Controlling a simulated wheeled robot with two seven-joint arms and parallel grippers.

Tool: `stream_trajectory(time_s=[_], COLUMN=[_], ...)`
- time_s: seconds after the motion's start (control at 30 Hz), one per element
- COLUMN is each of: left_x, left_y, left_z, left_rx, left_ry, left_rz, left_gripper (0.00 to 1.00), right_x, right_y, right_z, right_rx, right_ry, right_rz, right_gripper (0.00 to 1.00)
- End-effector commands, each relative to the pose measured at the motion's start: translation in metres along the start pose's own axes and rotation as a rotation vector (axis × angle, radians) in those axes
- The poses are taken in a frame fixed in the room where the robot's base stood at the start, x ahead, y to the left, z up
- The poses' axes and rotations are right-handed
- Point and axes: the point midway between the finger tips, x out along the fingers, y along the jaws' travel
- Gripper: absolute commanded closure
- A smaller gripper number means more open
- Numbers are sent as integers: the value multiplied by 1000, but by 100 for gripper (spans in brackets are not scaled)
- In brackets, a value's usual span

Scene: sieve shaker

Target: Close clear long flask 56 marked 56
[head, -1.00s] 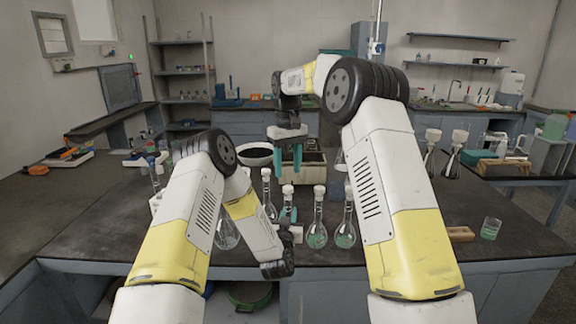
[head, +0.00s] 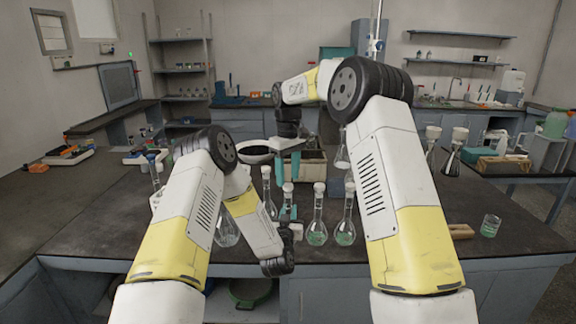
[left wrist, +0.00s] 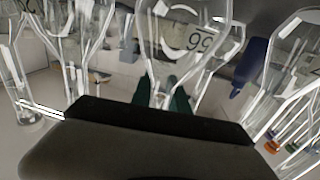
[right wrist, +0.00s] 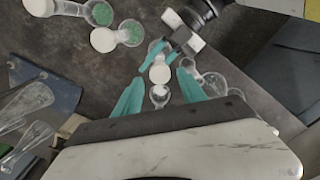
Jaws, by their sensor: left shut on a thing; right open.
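The clear flask marked 56 (left wrist: 163,45) shows upside down in the left wrist view, its neck running down between my left fingers. My left gripper (head: 288,212) is shut on it. In the head view a white stopper (head: 288,187) tops a neck just above the left fingers; the flask's bulb is hidden there. My right gripper (head: 287,168) points down just above it, open. In the right wrist view a white stopper (right wrist: 160,74) lies between the spread teal fingers of the right gripper (right wrist: 160,80), beside the left gripper's fingers. I cannot tell whether it touches them.
Two stoppered flasks with green contents (head: 317,233) (head: 346,232) stand close on the right. Another stoppered flask (head: 267,185) stands close on the left. A beaker (head: 490,226) and a wooden block (head: 461,231) lie farther right.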

Motion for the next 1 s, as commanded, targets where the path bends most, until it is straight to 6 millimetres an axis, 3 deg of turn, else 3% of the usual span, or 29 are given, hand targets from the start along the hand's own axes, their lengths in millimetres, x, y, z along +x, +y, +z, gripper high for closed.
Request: stream_trajectory(time_s=[0.23, 0.63, 0.9, 1.0], left_x=[0, 0, 0, 0], left_y=[0, 0, 0, 0], left_z=[0, 0, 0, 0], left_rx=[0, 0, 0, 0], left_ry=[1, 1, 1, 1], left_rz=[0, 0, 0, 0], left_gripper=[100, 100, 100, 100], right_x=[32, 39, 38, 38], right_y=[0, 0, 0, 0], right_z=[1, 0, 0, 0], right_rx=[2, 2, 2, 2], right_ry=[-2, 0, 0, 0], right_rz=[-1, 0, 0, 0], right_gripper=[52, 52, 100, 100])
